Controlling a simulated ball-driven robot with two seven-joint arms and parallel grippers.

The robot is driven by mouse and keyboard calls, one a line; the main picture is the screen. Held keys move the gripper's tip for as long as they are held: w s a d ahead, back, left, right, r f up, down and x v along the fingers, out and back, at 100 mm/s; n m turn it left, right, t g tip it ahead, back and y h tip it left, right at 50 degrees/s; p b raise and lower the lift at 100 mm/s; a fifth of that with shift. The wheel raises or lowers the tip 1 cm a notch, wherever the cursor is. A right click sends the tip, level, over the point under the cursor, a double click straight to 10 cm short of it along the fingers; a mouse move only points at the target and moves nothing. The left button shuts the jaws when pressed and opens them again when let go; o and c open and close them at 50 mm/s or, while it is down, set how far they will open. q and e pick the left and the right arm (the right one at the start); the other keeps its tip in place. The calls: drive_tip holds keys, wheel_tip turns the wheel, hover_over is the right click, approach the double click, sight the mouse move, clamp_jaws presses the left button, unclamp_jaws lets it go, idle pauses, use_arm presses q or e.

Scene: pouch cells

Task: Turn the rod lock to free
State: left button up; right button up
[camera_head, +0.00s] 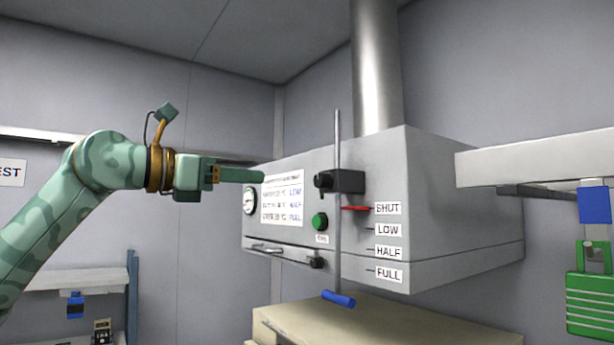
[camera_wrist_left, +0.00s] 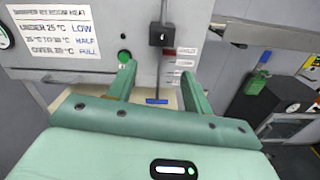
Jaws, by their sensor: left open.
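The rod lock, a black block with a black knob (camera_head: 340,181), sits around the upright grey rod (camera_head: 337,240) on the front of the grey hood box. The rod ends below in a blue handle (camera_head: 339,299). A red pointer (camera_head: 355,208) is level with the SHUT label (camera_head: 388,208). The lock also shows in the left wrist view (camera_wrist_left: 162,34), beyond the fingertips. My left gripper (camera_head: 243,174) is open and empty, to the left of the lock and apart from it. Its two fingers (camera_wrist_left: 158,76) show spread in the wrist view. My right gripper is not in view.
The box front (camera_head: 300,165) carries a gauge (camera_head: 250,201), a notice (camera_head: 282,199), a green button (camera_head: 320,221) and a bar handle (camera_head: 268,249). A beige cabinet (camera_head: 390,325) stands below. A shelf (camera_head: 540,160) and a green-and-blue object (camera_head: 592,300) are at right.

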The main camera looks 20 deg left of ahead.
use_arm(q)
drive_tip(key=p, duration=0.3)
approach(317, 181)
drive_tip(key=x, duration=0.3)
drive_tip(key=p+x, duration=0.1)
drive_tip(key=x, duration=0.3)
drive_tip(key=shift+w+d+p, duration=0.2)
drive_tip(key=shift+d+p, duration=0.05)
drive_tip(key=shift+p, duration=0.1)
drive_tip(key=shift+w+d, duration=0.25)
drive_tip(key=shift+w+d+f, duration=0.1)
drive_tip(key=shift+w+d, duration=0.05)
drive_tip(key=shift+w, duration=0.05)
drive_tip(key=shift+s, duration=0.1)
drive_tip(key=c, duration=0.3)
drive_tip(key=shift+a, duration=0.25)
drive_tip(key=c, duration=0.5)
drive_tip(key=shift+c, duration=0.9)
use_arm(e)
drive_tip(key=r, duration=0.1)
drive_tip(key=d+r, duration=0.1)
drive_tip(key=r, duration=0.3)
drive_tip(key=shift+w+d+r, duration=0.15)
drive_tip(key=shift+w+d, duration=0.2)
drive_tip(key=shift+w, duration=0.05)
